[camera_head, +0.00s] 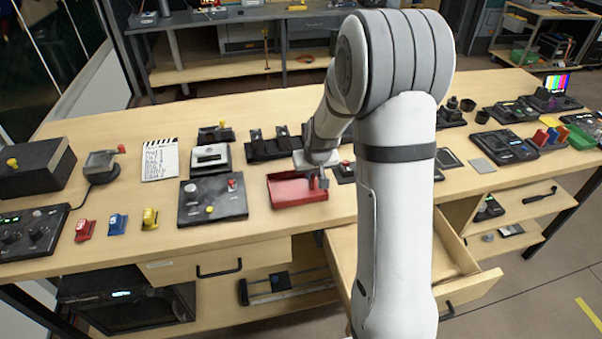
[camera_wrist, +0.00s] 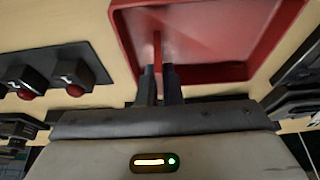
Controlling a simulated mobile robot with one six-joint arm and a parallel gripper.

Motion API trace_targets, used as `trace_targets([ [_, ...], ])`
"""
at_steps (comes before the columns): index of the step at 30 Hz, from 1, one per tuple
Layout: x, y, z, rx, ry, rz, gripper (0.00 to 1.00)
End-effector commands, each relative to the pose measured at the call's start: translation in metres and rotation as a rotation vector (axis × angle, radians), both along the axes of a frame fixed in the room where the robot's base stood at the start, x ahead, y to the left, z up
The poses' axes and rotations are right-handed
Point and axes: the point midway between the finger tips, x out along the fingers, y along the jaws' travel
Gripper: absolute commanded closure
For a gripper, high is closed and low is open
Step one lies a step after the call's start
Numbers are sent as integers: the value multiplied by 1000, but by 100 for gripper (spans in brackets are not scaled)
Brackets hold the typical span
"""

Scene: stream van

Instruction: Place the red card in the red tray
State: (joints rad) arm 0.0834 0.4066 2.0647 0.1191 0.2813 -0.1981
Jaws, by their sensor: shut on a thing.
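The red tray (camera_head: 285,192) lies on the wooden bench, left of my arm in the head view. My gripper (camera_head: 318,181) is at the tray's right side. In the wrist view my gripper (camera_wrist: 160,84) is shut on the thin red card (camera_wrist: 157,50), which is seen edge-on between the two fingers. The card stands out beyond the fingertips, in front of the red tray (camera_wrist: 225,35) and inside its outline. I cannot tell whether the card touches the tray floor. In the head view the card is too small to make out.
A dark control panel (camera_head: 212,199) is left of the tray. A black rack (camera_head: 270,148) is behind it. An open drawer (camera_head: 440,262) juts from the bench front. Small red, blue and yellow items (camera_head: 118,223) are at the left.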

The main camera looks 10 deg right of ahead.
Motion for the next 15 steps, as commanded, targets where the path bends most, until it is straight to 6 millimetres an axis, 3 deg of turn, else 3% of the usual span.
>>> trace_targets([
  [7, 0, -1, -4, 0, 0, -2, 100],
  [8, 0, -1, -3, 0, 0, -2, 93],
  [15, 0, -1, -2, 0, 0, -3, 73],
])
